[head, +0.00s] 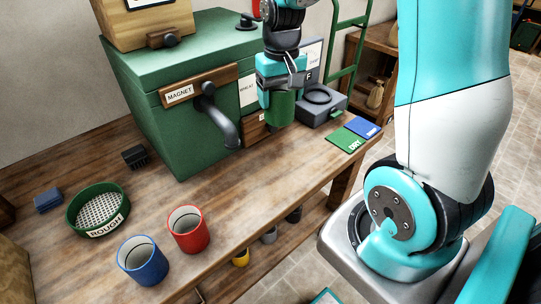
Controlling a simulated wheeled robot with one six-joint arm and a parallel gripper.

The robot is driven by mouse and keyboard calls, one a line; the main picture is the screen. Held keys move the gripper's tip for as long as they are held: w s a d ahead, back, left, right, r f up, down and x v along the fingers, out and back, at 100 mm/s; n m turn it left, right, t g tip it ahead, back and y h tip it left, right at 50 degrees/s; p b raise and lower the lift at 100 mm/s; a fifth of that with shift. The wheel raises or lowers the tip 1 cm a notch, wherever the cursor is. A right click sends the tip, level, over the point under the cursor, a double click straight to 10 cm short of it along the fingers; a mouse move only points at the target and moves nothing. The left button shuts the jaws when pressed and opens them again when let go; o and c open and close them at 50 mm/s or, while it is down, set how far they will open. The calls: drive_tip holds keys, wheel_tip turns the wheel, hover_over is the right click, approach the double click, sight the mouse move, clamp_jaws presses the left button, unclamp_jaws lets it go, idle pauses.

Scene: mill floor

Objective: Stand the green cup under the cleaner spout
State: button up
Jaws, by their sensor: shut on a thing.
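My gripper (283,84) is shut on the green cup (281,109), which hangs upright below its jaws. The green cleaner (185,88) stands at the back of the bench, with a plate marked MAGNET on its front. A dark curved spout (222,130) comes down from that plate. The cup is to the right of the spout and apart from it in the picture. I cannot tell whether the cup's base touches the bench. The cup's mouth is mostly hidden by the gripper.
A blue cup (143,263) and a red cup (188,231) stand at the bench's front left, beside a sieve marked ROUGH (98,209). A grey scale (318,103) and green and blue cards (348,140) lie right. The wooden bench (255,172) is clear before the spout.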

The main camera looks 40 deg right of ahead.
wheel_tip(320, 180, down, 17)
drive_tip(key=shift+f, duration=0.1)
idle(0.3)
drive_tip(key=shift+s+f+b, duration=0.1)
drive_tip(key=shift+f+b, duration=0.05)
drive_tip(key=shift+b, duration=0.2)
drive_tip(key=o, duration=1)
drive_tip(key=shift+o, duration=0.2)
